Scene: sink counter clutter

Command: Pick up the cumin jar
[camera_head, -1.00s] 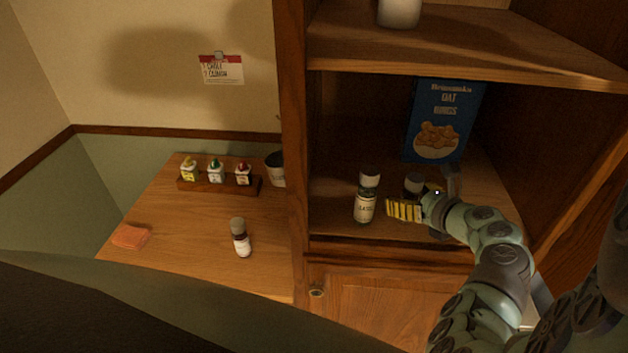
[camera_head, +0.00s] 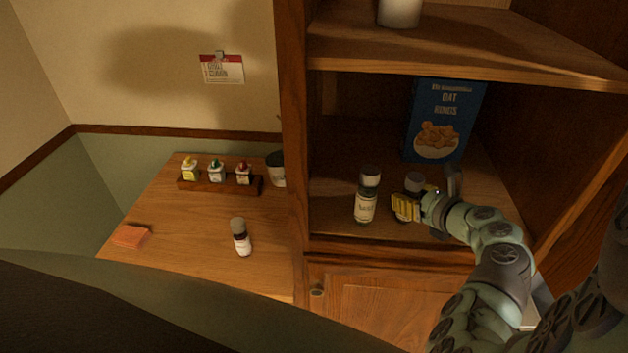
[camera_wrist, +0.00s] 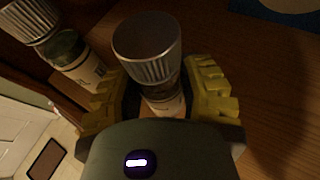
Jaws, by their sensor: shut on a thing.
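My gripper (camera_head: 408,206) is inside the cabinet on the lower shelf. Its yellow ridged fingers are shut on a small jar with a grey ribbed lid (camera_head: 415,181). The held jar (camera_wrist: 148,50) stands upright between the fingers in the wrist view, and its label is mostly hidden. A second, similar jar (camera_head: 366,197) stands on the shelf just left of my gripper, apart from it; it also shows in the wrist view (camera_wrist: 80,62). I cannot read for sure which label says cumin.
A blue oat rings box (camera_head: 440,120) stands behind my gripper. The cabinet's right wall is close to my arm. On the counter at left are another jar (camera_head: 241,238), a rack (camera_head: 207,187) with several small bottles, and an orange sponge (camera_head: 131,236).

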